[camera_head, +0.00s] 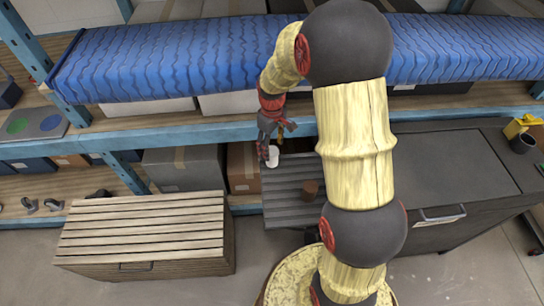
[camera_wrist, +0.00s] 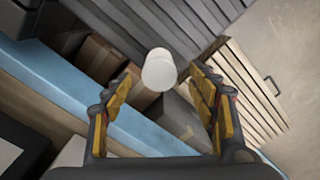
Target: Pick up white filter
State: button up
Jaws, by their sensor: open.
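The white filter, a small pale cylinder (camera_head: 272,158), shows at the far left end of the dark slatted top (camera_head: 285,205) in the head view. In the wrist view the white filter (camera_wrist: 159,72) is between and just beyond the fingertips. My gripper (camera_head: 271,147) is at the filter and partly covers it. In the wrist view my gripper (camera_wrist: 163,84) is open, with a yellow-padded finger on each side and clear space between each finger and the filter. I cannot tell whether the filter touches the surface under it.
A blue shelf beam (camera_head: 190,134) runs close behind my gripper, with cardboard boxes below. A slatted wooden chest (camera_head: 145,230) stands at left. A dark mug (camera_head: 522,143) is at far right.

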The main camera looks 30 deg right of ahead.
aim_at(272, 151)
notch_tip(272, 151, down, 5)
jog(key=shift+f+b, duration=0.15)
jog(key=shift+b, duration=0.25)
jog(key=c, duration=0.3)
jog(key=c, duration=1)
